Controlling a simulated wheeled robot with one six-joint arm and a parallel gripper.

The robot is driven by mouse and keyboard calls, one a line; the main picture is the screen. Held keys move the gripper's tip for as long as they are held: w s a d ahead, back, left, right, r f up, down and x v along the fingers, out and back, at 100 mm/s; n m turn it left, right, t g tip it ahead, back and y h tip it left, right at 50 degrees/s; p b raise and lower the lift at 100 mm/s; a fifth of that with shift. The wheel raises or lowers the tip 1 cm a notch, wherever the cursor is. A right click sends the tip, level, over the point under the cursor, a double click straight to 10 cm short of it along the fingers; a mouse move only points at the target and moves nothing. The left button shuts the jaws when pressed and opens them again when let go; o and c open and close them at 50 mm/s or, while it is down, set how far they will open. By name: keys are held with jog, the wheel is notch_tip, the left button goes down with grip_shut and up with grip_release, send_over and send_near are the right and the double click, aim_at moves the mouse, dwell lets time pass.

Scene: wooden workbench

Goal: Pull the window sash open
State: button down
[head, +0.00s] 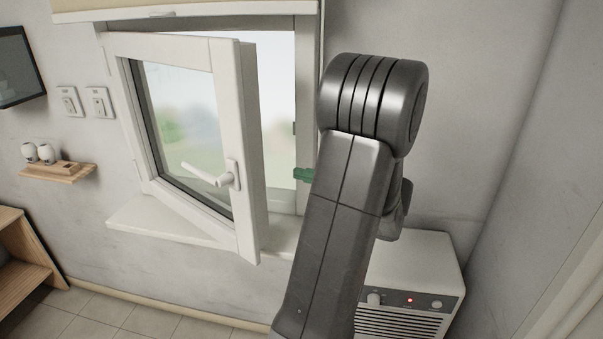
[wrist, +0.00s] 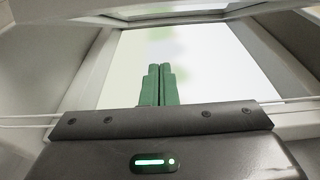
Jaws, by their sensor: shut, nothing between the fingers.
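The window sash (head: 247,150) is a white framed pane, swung partly open into the room, with its hinge side at the left. Its white handle (head: 212,175) sticks out to the left, roughly level. My gripper (head: 304,175) shows only as green fingertips beside the right side of the window opening, apart from the handle; my arm hides the rest. In the wrist view my gripper (wrist: 160,70) has its two green fingers together, with nothing between them. They point toward the bright window opening.
The white window frame (head: 309,100) surrounds the opening, with a sill (head: 140,218) below. A white heater-like unit (head: 425,262) with a red light stands at the lower right. A small wooden shelf (head: 57,172), wall switches (head: 68,101) and a dark screen (head: 18,68) are at the left.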

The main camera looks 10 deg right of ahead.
jog(key=w+a, duration=0.1)
jog(key=a, duration=0.8)
jog(key=shift+a+p, duration=0.2)
jog(key=shift+p, duration=0.25)
jog(key=shift+s, duration=0.1)
